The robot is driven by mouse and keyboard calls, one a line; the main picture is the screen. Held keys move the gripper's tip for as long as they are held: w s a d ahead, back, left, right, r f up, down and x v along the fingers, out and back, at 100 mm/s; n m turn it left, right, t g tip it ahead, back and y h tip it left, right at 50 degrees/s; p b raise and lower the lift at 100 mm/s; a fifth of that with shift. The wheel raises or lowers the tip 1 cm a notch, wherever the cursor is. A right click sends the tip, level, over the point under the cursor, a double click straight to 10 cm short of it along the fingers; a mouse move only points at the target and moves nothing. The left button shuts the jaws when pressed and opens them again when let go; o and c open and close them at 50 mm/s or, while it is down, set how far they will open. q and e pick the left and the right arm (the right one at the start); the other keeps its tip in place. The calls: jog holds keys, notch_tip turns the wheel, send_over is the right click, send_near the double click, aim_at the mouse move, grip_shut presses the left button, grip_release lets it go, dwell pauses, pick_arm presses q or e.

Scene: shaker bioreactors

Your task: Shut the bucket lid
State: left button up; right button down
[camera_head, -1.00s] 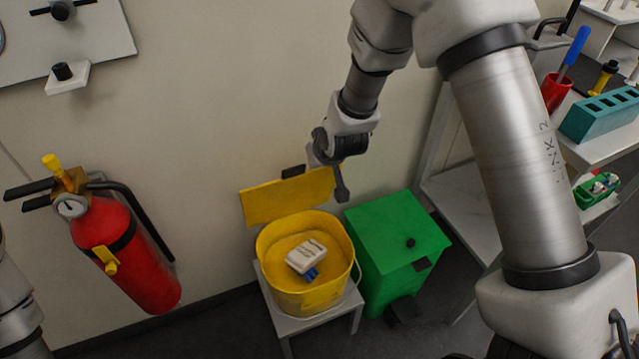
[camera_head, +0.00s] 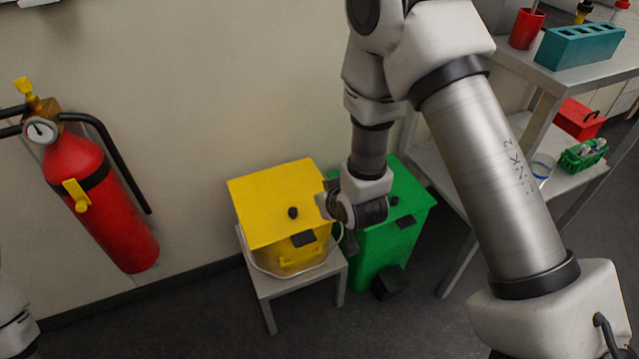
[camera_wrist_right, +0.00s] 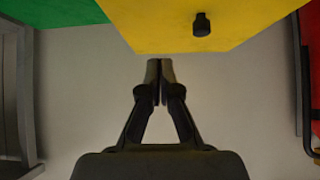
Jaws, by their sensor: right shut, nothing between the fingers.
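The yellow bucket (camera_head: 285,258) stands on a small grey stool. Its square yellow lid (camera_head: 268,200) lies over the opening and hides the inside. The lid has a black knob (camera_head: 293,213) and a dark tab (camera_head: 303,240) at its front edge. I cannot tell whether the lid sits fully flush. My right gripper (camera_head: 333,208) is at the lid's right edge, partly hidden by its own wrist. In the right wrist view the gripper (camera_wrist_right: 160,64) is shut and empty, its tips just beside the yellow lid (camera_wrist_right: 165,25); contact is unclear. My left gripper is out of view.
A green bin (camera_head: 375,245) stands close to the right of the bucket, behind my right wrist. A red fire extinguisher (camera_head: 95,195) hangs on the wall at left. A grey shelf with labware (camera_head: 585,45) is at right. The floor in front is clear.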

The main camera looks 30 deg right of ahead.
jog(key=shift+s+f+b, duration=0.25)
jog(key=shift+f+b, duration=0.1)
jog(key=shift+f, duration=0.6)
jog(key=shift+s+f+b, duration=0.25)
jog(key=shift+f+b, duration=0.1)
jog(key=shift+f, duration=0.6)
jog(key=shift+s+f+b, duration=0.25)
jog(key=shift+f+b, duration=0.1)
jog(key=shift+f, duration=0.6)
notch_tip(320, 180, up, 10)
